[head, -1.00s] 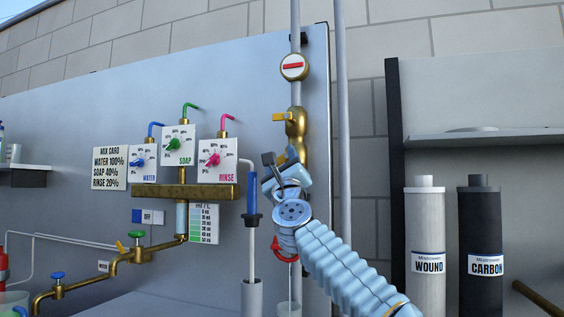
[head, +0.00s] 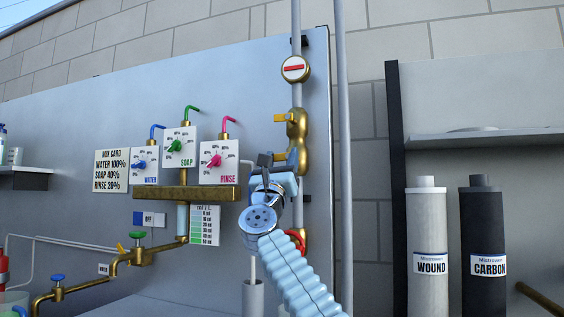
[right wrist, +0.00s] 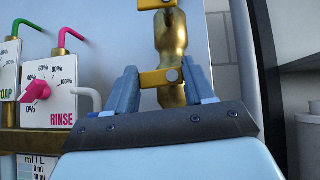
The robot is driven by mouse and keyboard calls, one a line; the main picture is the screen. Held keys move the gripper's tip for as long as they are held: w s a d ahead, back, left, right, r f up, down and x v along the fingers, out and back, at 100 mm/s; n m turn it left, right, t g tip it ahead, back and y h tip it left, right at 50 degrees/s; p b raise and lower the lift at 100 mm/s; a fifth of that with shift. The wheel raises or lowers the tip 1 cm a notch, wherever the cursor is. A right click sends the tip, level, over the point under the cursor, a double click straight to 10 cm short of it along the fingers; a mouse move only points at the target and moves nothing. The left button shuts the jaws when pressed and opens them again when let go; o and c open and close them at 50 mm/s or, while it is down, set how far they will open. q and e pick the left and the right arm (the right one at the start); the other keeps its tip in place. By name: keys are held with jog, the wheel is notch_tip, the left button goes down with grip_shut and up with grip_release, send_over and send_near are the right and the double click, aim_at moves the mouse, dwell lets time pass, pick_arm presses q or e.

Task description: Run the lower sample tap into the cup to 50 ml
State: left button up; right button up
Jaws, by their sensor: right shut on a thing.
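The brass sample tap body (head: 299,127) is on the vertical pipe at the panel's right edge. It has an upper yellow lever (head: 280,118) and a lower yellow lever (head: 280,157), both pointing left. My right gripper (head: 274,167) is at the lower lever. In the right wrist view, the lower lever (right wrist: 158,78) lies between the two blue fingers (right wrist: 163,88), and the gripper is shut on it. The cup and the tap's outlet are hidden behind my right arm. My left gripper is out of view.
A red handle (head: 296,239) shows just behind my arm. Dials for water, soap and rinse (head: 218,161) sit left of the gripper above a brass manifold (head: 170,191). White WOUND (head: 428,250) and dark CARBON (head: 485,240) cartridges stand at the right.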

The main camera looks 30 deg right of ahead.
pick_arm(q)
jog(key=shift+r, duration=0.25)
pick_arm(e)
jog(key=shift+m+g+h, duration=0.8)
jog(key=shift+m, duration=0.5)
jog(key=o, duration=1)
jog(key=shift+o, duration=0.2)
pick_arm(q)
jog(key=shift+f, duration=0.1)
pick_arm(e)
jog(key=shift+s+a+f, duration=0.1)
jog(key=shift+a+f, duration=0.05)
jog(key=shift+f, duration=0.05)
pick_arm(q)
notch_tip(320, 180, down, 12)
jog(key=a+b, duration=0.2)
jog(key=b, duration=0.9)
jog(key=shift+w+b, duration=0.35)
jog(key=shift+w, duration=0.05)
pick_arm(e)
jog(key=v, duration=1.3)
